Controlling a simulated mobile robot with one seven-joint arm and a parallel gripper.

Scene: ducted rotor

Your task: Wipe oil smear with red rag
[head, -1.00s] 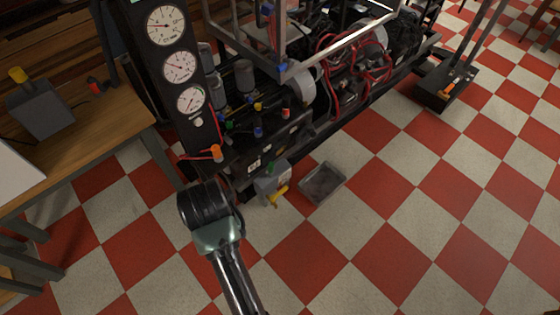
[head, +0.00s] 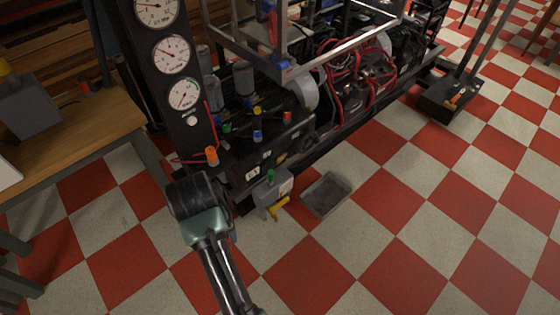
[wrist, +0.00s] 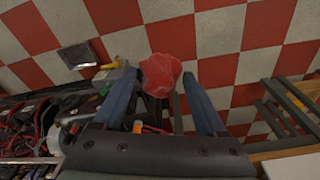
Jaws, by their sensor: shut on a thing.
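The red rag (wrist: 161,74) is a crumpled bundle between the two blue fingers of my gripper (wrist: 158,82) in the wrist view. The fingers are spread around its width, and my gripper is shut on it above the checkered floor. In the head view my arm's dark wrist shows at lower left, but the fingers and rag are hidden. I cannot make out an oil smear in either view.
A shallow metal tray (head: 327,194) lies on the floor by a grey box with a yellow handle (head: 272,195). The engine rig with a gauge panel (head: 171,55) stands behind. A wooden bench (head: 75,140) is at left. Floor at right is open.

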